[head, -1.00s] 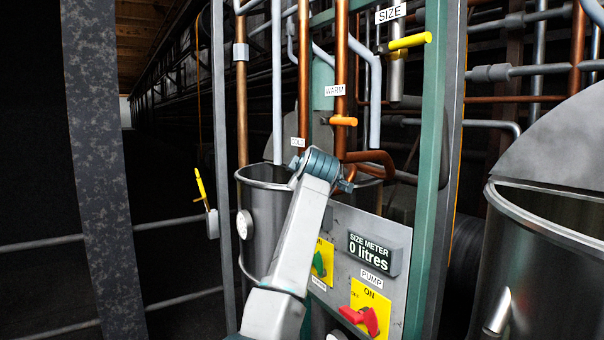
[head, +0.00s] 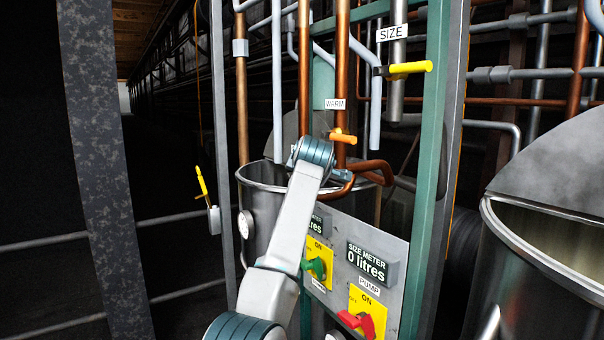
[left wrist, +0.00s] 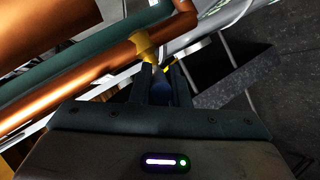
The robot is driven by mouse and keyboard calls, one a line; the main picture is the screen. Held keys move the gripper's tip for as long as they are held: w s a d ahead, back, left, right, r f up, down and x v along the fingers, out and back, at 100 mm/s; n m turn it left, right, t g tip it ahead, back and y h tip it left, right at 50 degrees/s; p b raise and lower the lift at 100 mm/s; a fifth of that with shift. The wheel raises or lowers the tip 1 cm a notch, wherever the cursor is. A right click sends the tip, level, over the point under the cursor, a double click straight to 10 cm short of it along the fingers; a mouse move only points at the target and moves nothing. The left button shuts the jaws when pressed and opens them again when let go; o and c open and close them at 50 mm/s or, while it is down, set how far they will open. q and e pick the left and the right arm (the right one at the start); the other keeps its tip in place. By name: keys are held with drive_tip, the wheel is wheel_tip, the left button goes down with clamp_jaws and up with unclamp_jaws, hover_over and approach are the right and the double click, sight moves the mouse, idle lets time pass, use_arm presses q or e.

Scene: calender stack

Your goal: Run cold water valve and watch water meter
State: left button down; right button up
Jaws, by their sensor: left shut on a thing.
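My left arm reaches up over the steel tank, and its wrist joint hides the gripper in the head view. In the left wrist view my left gripper (left wrist: 163,76) is shut on a dark blue handle (left wrist: 160,88), beside a yellow brass-coloured fitting (left wrist: 145,46) on a copper pipe. This looks like the cold water valve; its label is mostly hidden in the head view. A meter (head: 318,222) at the panel's upper left is partly covered by my arm; only the end of "litres" is readable, its number hidden. My right gripper is not in view.
The size meter (head: 371,262) reads 0 litres. A green switch (head: 315,267) and a red pump switch (head: 363,322) sit on the panel. An orange warm valve handle (head: 343,137) is close right of my wrist. Upright frame posts (head: 437,130) and another tank (head: 540,245) stand right.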

use_arm(q)
drive_tip(key=c, duration=1.4)
unclamp_jaws()
drive_tip(key=shift+s+d+b, duration=0.1)
drive_tip(key=shift+s+b, duration=0.4)
drive_tip(key=shift+b, duration=0.1)
drive_tip(key=b+v, duration=0.9)
drive_tip(key=b, duration=0.2)
drive_tip(key=shift+s+d+r, duration=0.1)
drive_tip(key=shift+s+r, duration=0.2)
drive_tip(key=shift+r, duration=0.05)
